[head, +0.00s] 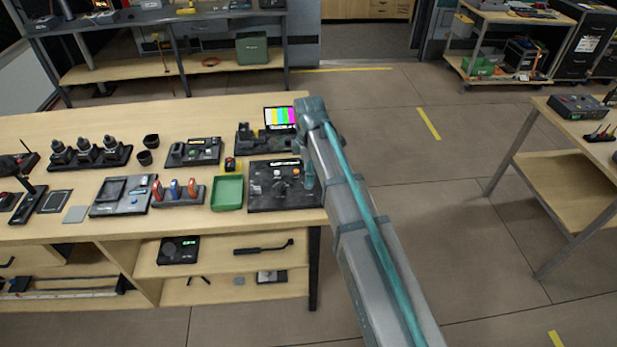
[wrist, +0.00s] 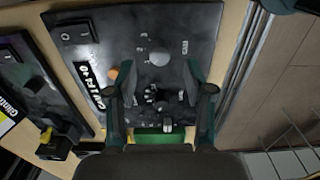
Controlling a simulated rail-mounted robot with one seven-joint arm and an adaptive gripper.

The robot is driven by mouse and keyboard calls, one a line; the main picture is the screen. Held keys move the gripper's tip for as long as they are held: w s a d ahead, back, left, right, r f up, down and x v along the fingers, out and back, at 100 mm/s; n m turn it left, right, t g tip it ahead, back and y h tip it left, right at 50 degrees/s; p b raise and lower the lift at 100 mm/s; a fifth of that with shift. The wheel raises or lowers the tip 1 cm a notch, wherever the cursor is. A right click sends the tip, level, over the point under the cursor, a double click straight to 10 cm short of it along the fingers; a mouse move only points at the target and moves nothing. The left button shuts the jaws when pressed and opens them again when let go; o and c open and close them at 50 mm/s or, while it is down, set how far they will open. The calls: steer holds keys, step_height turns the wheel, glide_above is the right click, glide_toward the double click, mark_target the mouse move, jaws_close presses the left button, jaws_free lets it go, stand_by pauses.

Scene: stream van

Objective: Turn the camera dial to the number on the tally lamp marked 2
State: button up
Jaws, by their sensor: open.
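A dark control panel (head: 262,203) lies at the right end of the bench, and it fills the middle of the wrist view (wrist: 120,22). On it is a pale round knob (wrist: 160,57) with small marks around it, which I take for the camera dial; the marks are too small to read. My gripper (wrist: 158,74) is open and empty over the panel, its fingers to either side below the knob in the picture. My gripper (head: 309,183) also shows at the panel's right in the head view. I cannot make out any tally lamp marked 2.
On the panel are an orange button (wrist: 112,72), a rocker switch (wrist: 75,33) and a cluster of dark controls (wrist: 157,97). A green tray (head: 227,192) stands beside it, and a colour-bar monitor (head: 281,118) behind. Floor lies beyond the bench's right edge.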

steer(key=shift+f+p, duration=0.4)
steer(key=shift+f, duration=1.55)
jaws_close()
